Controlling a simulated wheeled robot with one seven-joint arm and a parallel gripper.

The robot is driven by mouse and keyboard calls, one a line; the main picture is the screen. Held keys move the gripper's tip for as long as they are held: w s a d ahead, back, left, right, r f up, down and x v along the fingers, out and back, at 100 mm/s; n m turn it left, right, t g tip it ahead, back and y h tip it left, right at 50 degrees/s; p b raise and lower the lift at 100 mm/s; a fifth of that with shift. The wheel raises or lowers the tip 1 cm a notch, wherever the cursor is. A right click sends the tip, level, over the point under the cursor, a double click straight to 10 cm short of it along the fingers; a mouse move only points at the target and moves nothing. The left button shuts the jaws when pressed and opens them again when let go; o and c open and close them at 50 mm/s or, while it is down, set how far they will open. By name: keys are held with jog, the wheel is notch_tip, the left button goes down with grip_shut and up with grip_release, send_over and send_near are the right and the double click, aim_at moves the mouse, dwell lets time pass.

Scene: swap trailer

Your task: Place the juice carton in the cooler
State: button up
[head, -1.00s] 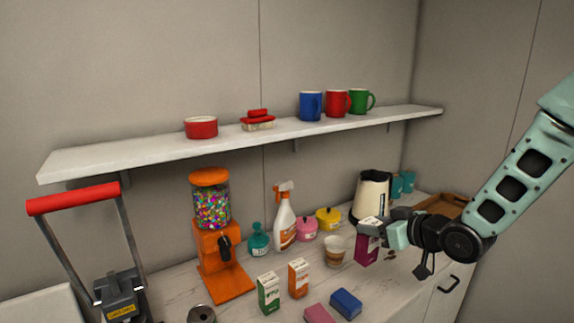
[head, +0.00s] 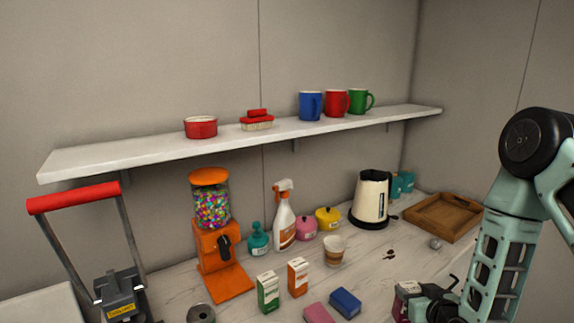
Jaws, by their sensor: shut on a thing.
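A purple carton with a white top (head: 401,306), which I take for the juice carton, is in my gripper (head: 412,297) at the bottom right of the head view. My gripper is shut on it, and its lower part is cut off by the frame edge. I cannot tell its height above the counter. A green-and-white carton (head: 268,293) and an orange-and-white carton (head: 298,277) stand upright on the counter, apart from my gripper. I see nothing that I can clearly name as the cooler.
The counter (head: 365,275) holds an orange candy dispenser (head: 216,245), a spray bottle (head: 284,222), a cup (head: 334,250), a kettle (head: 371,197), a wooden tray (head: 445,217) and a blue sponge (head: 345,302). A shelf (head: 275,134) with mugs hangs above. A red-handled device (head: 75,199) stands left.

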notch_tip(320, 180, down, 8)
jog(key=d+m+h+b, duration=0.1)
jog(key=d+b, duration=0.1)
jog(key=b, duration=0.4)
jog(key=v, duration=0.5)
jog(key=shift+s+a, duration=0.3)
jog(key=shift+d, duration=0.15)
